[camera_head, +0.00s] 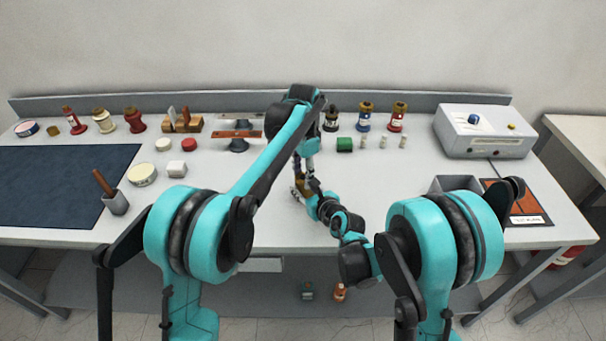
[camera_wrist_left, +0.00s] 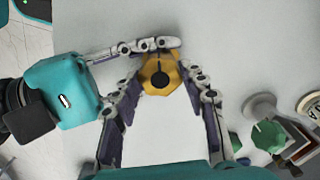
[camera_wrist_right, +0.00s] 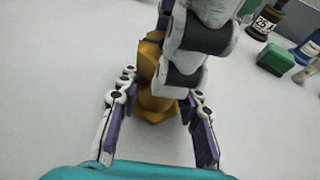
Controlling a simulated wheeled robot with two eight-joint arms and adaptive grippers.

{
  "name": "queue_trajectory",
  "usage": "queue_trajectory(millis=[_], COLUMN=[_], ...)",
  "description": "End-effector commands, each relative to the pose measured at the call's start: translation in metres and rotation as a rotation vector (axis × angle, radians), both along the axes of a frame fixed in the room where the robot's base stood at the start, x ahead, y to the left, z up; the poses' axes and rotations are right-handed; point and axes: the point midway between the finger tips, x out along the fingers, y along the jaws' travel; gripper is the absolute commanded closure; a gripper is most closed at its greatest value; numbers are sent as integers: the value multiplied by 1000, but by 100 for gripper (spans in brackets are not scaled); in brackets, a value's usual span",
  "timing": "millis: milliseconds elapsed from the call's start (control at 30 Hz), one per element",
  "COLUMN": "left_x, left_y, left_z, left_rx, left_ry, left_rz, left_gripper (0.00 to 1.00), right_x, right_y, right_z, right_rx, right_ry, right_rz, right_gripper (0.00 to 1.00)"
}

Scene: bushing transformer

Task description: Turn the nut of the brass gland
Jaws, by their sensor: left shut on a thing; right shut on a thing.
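The brass gland (camera_head: 300,186) stands upright near the middle of the table, partly hidden by my grippers. From above, in the left wrist view, it shows a gold faceted top (camera_wrist_left: 158,78) with a dark round centre. My left gripper (camera_wrist_left: 160,85) reaches down from above and is shut on the gland's upper part. My right gripper (camera_wrist_right: 157,98) comes in low from the side and is shut on the gland's lower part. The right wrist view shows the faceted gold body (camera_wrist_right: 155,106), with my left fingers covering its upper right side. The exact finger contacts are partly hidden.
A green block (camera_head: 345,144) and small pale cylinders stand right of the grippers. Bottles (camera_head: 364,117) line the back. A grey box device (camera_head: 485,131) stands at right, a dark mat (camera_head: 60,185) lies at left. The table around the gland is clear.

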Motion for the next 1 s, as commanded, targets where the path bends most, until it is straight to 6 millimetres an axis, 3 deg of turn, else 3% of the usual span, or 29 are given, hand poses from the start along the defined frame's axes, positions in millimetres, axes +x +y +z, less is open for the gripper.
queue_trajectory(millis=[600,1000], left_x=[0,0], left_y=[-1,-1], left_z=[0,0], left_rx=[-1,-1], left_ry=[-2,-2], left_rz=[568,797], left_gripper=[86,86], right_x=[0,0], right_y=[0,0], right_z=[0,0], right_rx=[0,0], right_ry=[0,0], right_rz=[0,0], right_gripper=[100,100])
